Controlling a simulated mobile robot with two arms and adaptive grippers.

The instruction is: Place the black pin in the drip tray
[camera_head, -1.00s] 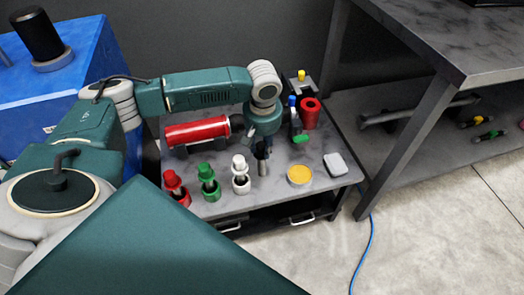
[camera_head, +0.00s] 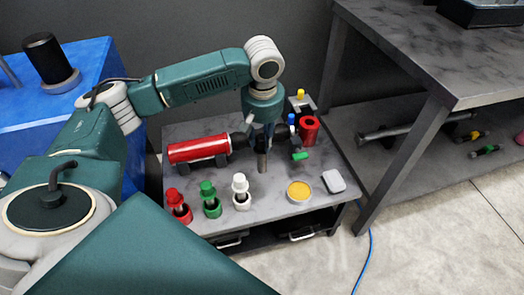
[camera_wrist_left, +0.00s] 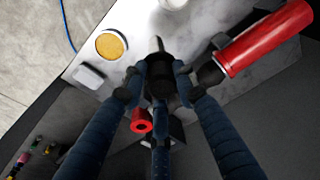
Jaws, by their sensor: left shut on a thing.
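My left gripper (camera_head: 263,140) is shut on the black pin (camera_head: 262,161) and holds it upright above the low grey table. In the left wrist view, the gripper's fingers (camera_wrist_left: 163,84) close around the pin's black head (camera_wrist_left: 159,78). A black tray (camera_head: 482,14) lies on the high table at the top right, cut off by the picture's edge; it looks like the drip tray. The gripper is well to the left of it and lower. My right gripper is not in view.
The high table's leg (camera_head: 405,165) stands to the right.

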